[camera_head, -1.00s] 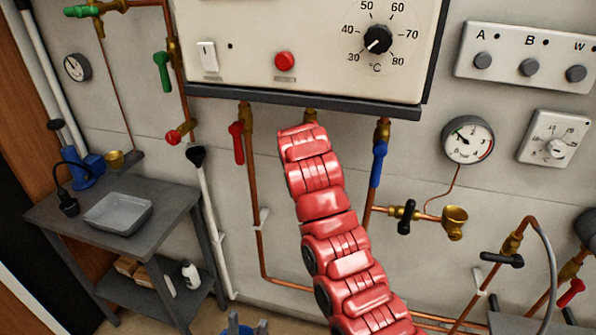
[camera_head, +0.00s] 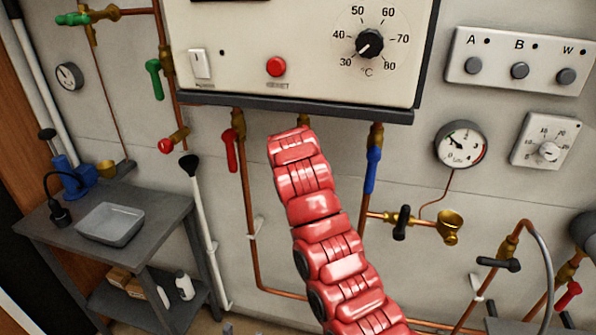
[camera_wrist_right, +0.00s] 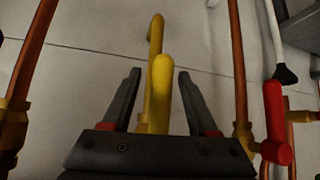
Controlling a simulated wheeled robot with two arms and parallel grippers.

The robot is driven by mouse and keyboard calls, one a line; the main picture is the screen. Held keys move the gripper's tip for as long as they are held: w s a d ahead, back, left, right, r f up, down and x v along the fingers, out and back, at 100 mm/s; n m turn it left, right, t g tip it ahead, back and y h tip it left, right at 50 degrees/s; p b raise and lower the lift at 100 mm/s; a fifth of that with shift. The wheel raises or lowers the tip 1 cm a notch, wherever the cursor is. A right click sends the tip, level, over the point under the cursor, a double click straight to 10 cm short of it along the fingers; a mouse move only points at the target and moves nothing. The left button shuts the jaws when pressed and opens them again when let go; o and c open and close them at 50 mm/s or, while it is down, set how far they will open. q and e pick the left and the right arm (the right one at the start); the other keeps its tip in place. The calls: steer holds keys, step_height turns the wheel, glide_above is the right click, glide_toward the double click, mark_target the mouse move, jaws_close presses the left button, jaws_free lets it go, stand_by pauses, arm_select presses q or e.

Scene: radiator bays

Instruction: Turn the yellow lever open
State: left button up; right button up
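The yellow lever (camera_wrist_right: 162,85) shows in the right wrist view, standing between the two dark fingers of my right gripper (camera_wrist_right: 160,75). The fingers are open, with a visible gap on each side of the lever. In the head view my red right arm rises from the bottom and hides the lever and the right gripper. Only a brass fitting (camera_head: 303,119) shows above the arm, under the cabinet. My left gripper is not in view.
A red lever (camera_head: 231,150) hangs left of my arm and a blue lever (camera_head: 373,168) hangs right. The cabinet (camera_head: 290,105) overhangs them. Copper pipes run down the wall. A grey table (camera_head: 165,213) with a tray (camera_head: 109,223) stands at left.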

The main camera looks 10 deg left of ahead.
steer(key=shift+s+r, duration=0.2)
steer(key=shift+r, duration=0.05)
steer(key=p+v, duration=0.1)
steer(key=v, duration=1.5)
steer(key=shift+s+r, duration=0.2)
steer(key=shift+r, duration=0.1)
steer(key=shift+d, duration=0.15)
